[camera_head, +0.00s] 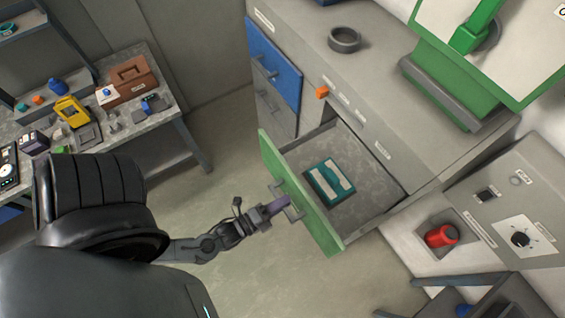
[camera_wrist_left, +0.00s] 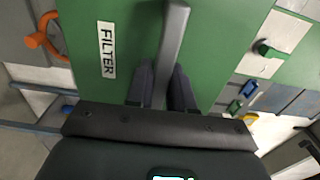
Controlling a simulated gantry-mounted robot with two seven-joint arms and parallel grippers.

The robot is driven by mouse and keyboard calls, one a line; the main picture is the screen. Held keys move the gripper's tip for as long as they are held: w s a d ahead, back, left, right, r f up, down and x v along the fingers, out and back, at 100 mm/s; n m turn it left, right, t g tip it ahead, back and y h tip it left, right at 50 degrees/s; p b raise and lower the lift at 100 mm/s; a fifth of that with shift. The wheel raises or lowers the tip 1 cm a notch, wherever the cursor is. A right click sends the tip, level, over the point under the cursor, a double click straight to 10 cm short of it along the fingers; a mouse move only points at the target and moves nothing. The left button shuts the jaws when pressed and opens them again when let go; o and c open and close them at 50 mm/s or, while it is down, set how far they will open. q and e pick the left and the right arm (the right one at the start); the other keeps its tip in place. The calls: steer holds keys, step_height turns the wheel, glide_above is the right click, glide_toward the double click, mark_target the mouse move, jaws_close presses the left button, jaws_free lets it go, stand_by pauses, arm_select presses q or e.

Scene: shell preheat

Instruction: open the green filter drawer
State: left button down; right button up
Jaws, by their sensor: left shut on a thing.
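The green filter drawer (camera_head: 301,196) stands pulled out from the grey cabinet in the head view, and its inside is visible. A teal-and-white filter (camera_head: 330,182) lies flat on the drawer floor. My left gripper (camera_head: 284,205) is at the outer face of the green front, shut on the drawer's grey handle (camera_head: 294,212). In the left wrist view the green front (camera_wrist_left: 225,45) carries a FILTER label (camera_wrist_left: 107,50), and the handle bar (camera_wrist_left: 172,50) runs between the two fingers (camera_wrist_left: 163,85). My right gripper is not in view.
A blue drawer front (camera_head: 273,65) is closed beside the open drawer. A dark ring (camera_head: 344,39) sits on the cabinet top. A workbench (camera_head: 150,128) with tools stands at the left. A red object (camera_head: 440,235) sits in a recess at the right. Floor in front of the drawer is clear.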

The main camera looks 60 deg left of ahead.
arm_select(q)
steer(key=c, duration=1.1)
jaws_free()
steer(key=shift+s, duration=0.1)
steer(key=s+b, duration=0.2)
steer(key=s, duration=0.8)
steer(key=shift+s+d, duration=0.1)
steer(key=shift+s, duration=0.25)
